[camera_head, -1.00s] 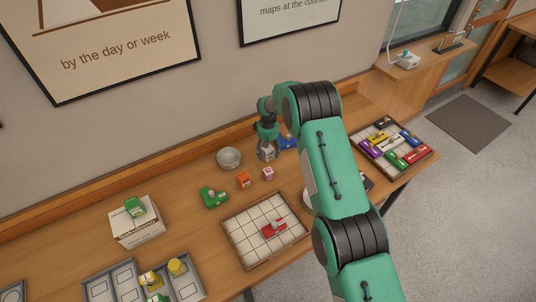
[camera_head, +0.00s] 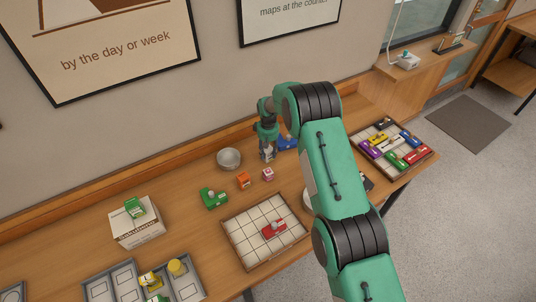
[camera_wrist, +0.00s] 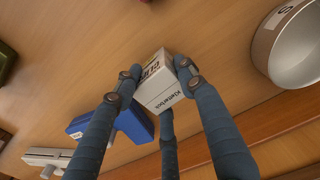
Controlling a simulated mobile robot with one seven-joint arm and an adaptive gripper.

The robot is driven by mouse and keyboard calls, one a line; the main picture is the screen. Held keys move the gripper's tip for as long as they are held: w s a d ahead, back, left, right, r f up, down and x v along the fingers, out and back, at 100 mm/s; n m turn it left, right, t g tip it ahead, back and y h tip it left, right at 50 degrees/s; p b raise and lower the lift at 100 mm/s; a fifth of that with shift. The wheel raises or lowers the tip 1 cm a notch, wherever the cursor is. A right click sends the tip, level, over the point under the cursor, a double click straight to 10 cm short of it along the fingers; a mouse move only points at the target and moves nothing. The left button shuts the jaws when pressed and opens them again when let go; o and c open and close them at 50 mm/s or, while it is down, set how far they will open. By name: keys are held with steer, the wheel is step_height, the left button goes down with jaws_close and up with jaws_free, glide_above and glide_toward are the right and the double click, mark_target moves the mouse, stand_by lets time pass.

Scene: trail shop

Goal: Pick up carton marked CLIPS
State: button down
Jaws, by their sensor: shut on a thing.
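The carton marked CLIPS is a small white box (camera_wrist: 160,88) with dark print, part of its marking readable in the wrist view. My gripper (camera_wrist: 158,74) is shut on it, with a finger pressed on each of two opposite sides. In the head view my gripper (camera_head: 267,152) is low at the back of the wooden table, and the carton is mostly hidden by the fingers. I cannot tell whether the carton still touches the table.
A blue item (camera_head: 288,142) lies close to the right of my gripper. A metal bowl (camera_head: 229,158) stands to the left. An orange box (camera_head: 243,180), a pink box (camera_head: 268,174) and a green item (camera_head: 213,198) stand in front. A tiled tray (camera_head: 240,222) lies nearer.

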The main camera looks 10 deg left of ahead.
mark_target(268, 149)
steer(key=shift+r, duration=0.1)
steer(key=shift+r, duration=4.9)
